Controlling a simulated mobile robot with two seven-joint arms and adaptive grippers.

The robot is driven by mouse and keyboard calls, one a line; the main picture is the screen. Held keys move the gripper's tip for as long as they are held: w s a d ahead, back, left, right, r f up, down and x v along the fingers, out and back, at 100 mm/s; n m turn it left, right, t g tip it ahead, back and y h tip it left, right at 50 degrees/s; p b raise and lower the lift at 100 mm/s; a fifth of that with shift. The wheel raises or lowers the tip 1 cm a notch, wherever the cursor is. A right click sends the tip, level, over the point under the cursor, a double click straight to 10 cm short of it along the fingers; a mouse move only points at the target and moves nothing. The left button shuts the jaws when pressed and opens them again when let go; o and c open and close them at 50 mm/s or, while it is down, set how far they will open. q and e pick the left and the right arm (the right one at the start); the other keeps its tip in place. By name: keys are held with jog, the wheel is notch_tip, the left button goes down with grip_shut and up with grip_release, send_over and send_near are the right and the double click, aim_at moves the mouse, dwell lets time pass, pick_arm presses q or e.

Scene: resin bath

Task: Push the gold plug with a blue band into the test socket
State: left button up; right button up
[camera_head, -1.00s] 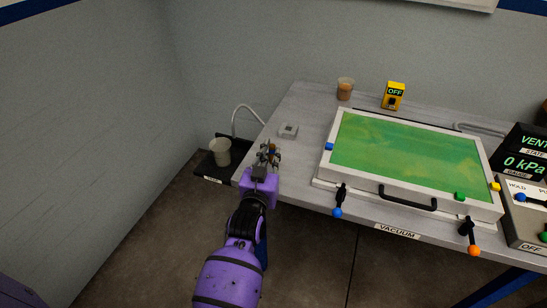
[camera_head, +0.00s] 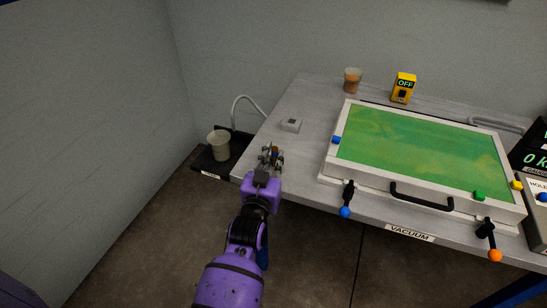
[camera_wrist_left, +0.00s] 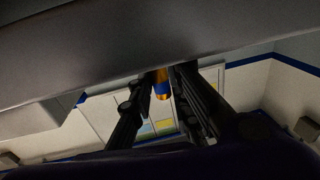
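My left gripper (camera_head: 271,158) is over the left front part of the table, with its fingers pointing to the far side. In the left wrist view, the gold plug with a blue band (camera_wrist_left: 161,84) is held between the two dark fingers (camera_wrist_left: 162,92). Its blue band shows near the lower end. In the head view only a small brownish bit of it shows between the fingertips. The test socket, seemingly the small light grey block with a dark opening (camera_head: 291,125), sits on the table beyond and slightly right of the gripper, apart from it. My right gripper is not in view.
A vacuum box with a green top (camera_head: 420,152) fills the right of the table (camera_head: 312,100). An amber cup (camera_head: 352,80) and a yellow OFF box (camera_head: 403,87) stand behind. A grey cup (camera_head: 219,144) stands on a dark tray left of the table, near a pale hose (camera_head: 238,99).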

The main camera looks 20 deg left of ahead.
pick_arm(q)
jog(key=shift+o, duration=1.4)
jog(key=shift+r, duration=0.15)
